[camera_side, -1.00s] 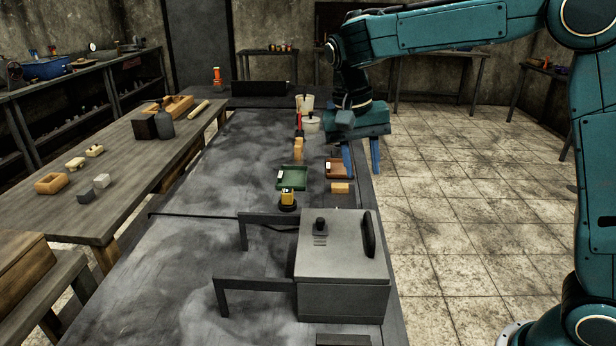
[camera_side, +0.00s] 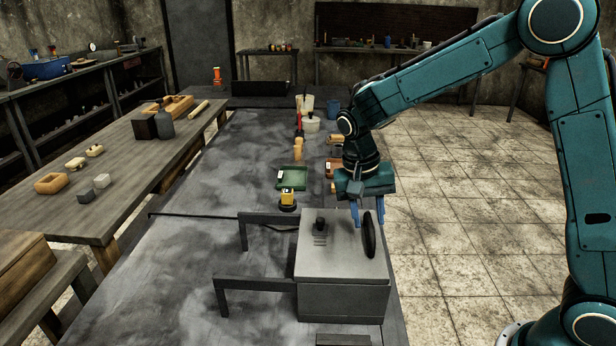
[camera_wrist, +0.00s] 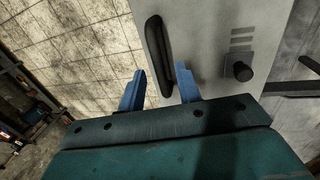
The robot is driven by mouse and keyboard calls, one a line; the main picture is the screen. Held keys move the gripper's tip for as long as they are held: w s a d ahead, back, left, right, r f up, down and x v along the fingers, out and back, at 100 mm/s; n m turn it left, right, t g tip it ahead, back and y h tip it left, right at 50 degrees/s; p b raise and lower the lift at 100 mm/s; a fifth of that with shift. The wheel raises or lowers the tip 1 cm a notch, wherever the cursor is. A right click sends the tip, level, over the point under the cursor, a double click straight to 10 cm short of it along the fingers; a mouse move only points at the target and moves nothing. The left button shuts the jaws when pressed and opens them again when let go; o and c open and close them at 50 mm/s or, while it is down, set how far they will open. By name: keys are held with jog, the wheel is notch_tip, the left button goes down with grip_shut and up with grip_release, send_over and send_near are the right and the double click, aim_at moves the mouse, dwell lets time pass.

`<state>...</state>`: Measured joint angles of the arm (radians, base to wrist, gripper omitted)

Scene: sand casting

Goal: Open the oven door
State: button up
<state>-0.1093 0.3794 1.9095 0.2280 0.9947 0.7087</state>
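The oven is a grey metal box (camera_side: 335,293) at the near right end of the dark table in the side view. Its door (camera_side: 334,258) is the shut top panel, with a dark knob (camera_side: 320,226) and a black bar handle (camera_side: 369,236). My gripper (camera_side: 368,222) points down at the handle's far end, its blue fingers apart. In the wrist view my gripper (camera_wrist: 161,80) is open, with the lower end of the handle (camera_wrist: 159,55) between the fingertips or just beyond them. I cannot tell whether they touch it. Nothing is held.
Two dark brackets (camera_side: 243,283) stand beside the oven on the left. A green tray (camera_side: 292,178) and a yellow-and-black item (camera_side: 288,198) lie behind it. The tiled floor (camera_side: 480,220) to the right is clear.

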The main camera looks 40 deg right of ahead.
jog(key=shift+f, duration=0.25)
jog(key=shift+c, duration=0.2)
grip_shut()
jog(key=w+a, duration=1.1)
jog(key=shift+w+a, duration=0.3)
dwell(0.3)
